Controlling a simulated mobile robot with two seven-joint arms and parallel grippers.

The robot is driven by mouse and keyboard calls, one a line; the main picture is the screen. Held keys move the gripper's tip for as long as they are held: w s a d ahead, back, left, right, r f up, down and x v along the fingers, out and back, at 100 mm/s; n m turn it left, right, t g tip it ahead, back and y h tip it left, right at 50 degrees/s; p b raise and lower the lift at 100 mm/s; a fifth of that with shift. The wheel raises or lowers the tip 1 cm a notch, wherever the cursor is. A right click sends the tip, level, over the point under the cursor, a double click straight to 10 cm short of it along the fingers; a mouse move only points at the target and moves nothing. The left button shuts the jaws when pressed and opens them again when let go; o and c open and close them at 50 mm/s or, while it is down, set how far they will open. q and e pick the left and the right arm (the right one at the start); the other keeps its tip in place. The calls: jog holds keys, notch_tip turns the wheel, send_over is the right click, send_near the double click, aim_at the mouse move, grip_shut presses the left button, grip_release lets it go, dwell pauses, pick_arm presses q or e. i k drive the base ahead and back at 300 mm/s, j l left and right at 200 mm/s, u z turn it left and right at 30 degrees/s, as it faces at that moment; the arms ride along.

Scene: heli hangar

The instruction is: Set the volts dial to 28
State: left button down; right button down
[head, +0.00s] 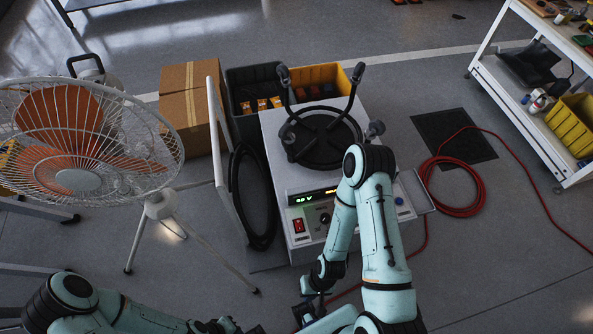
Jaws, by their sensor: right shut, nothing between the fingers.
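A white power unit (278,155) stands on the floor, with its control panel facing me. The panel carries a small black dial (325,218), which I take to be the volts dial. Its pointer setting is too small to read. A display with green characters (304,199) is above it, partly hidden by my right arm. A red switch (299,226) is left of the dial. My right gripper (304,312) is low at the bottom edge, below and apart from the panel, shut and empty. My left gripper (236,326) is partly cut off at the bottom edge; its jaws are unclear.
A black cable (259,215) hangs at the unit's left side. A fan (85,140) stands at left. Cardboard boxes (190,95) and bins (240,80) are behind. A red hose (455,210) lies at right. A shelf cart (520,110) stands far right.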

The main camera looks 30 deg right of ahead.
aim_at(325, 217)
jog(key=z, duration=1.45)
jog(key=i+l, duration=0.1)
jog(key=l, duration=0.2)
jog(key=i+l, duration=0.1)
jog(key=l, duration=0.15)
jog(key=i+l, duration=0.1)
jog(key=l, duration=0.2)
jog(key=u, duration=0.4)
jog(key=l+u, duration=0.1)
jog(key=u, duration=0.75)
jog(key=l+u, duration=0.1)
jog(key=u, duration=0.7)
